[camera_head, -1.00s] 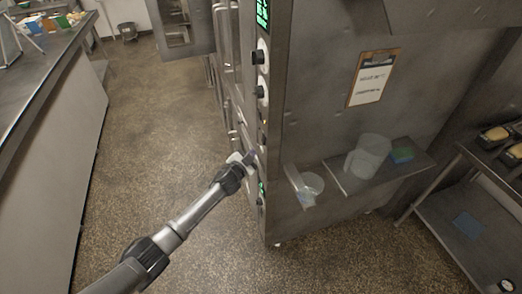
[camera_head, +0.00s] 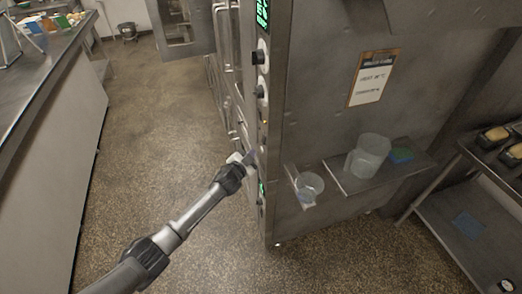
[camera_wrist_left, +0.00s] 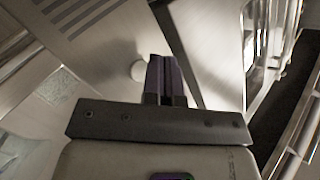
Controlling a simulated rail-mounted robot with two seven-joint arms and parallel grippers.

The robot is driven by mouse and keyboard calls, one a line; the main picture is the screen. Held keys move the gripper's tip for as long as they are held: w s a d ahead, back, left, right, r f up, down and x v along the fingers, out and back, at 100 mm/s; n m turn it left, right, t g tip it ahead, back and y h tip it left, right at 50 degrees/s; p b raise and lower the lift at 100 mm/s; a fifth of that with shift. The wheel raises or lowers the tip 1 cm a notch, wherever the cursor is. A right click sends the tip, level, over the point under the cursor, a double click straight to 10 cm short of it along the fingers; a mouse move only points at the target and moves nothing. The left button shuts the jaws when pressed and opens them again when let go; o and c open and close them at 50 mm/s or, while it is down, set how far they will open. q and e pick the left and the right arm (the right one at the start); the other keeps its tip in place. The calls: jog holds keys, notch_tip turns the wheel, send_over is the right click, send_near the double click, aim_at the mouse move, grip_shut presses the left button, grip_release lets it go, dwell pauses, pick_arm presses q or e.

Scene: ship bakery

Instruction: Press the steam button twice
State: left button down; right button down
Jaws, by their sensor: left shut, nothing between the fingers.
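My left gripper (camera_head: 250,157) is at the narrow control panel on the oven's front edge, below its two dark knobs (camera_head: 260,92). In the left wrist view its dark fingers (camera_wrist_left: 165,62) are shut together with nothing between them. A pale round button (camera_wrist_left: 138,70) on the metal panel shows just left of the fingertips. I cannot read a label on it, nor tell whether the fingers touch it. In the head view the gripper hides this part of the panel. My right gripper is not in view.
The steel oven (camera_head: 310,110) carries a clipboard (camera_head: 374,78) on its side. A side shelf (camera_head: 345,183) holds a clear jug (camera_head: 368,156) and a clear cup (camera_head: 309,186). A counter (camera_head: 45,65) stands left. The floor between is clear.

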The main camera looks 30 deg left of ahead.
pick_arm(q)
jog(key=shift+w+d, duration=0.1)
jog(key=shift+w+d, duration=0.2)
jog(key=shift+w, duration=0.05)
jog(key=shift+w+d, duration=0.25)
dwell(0.9)
jog(key=shift+s+a, duration=0.1)
dwell(0.3)
jog(key=shift+s+a, duration=0.45)
jog(key=shift+s, duration=0.05)
jog(key=s+a+p, duration=0.1)
jog(key=s, duration=0.1)
jog(key=s+a+p, duration=0.1)
jog(key=s+a, duration=0.1)
jog(key=shift+p, duration=0.4)
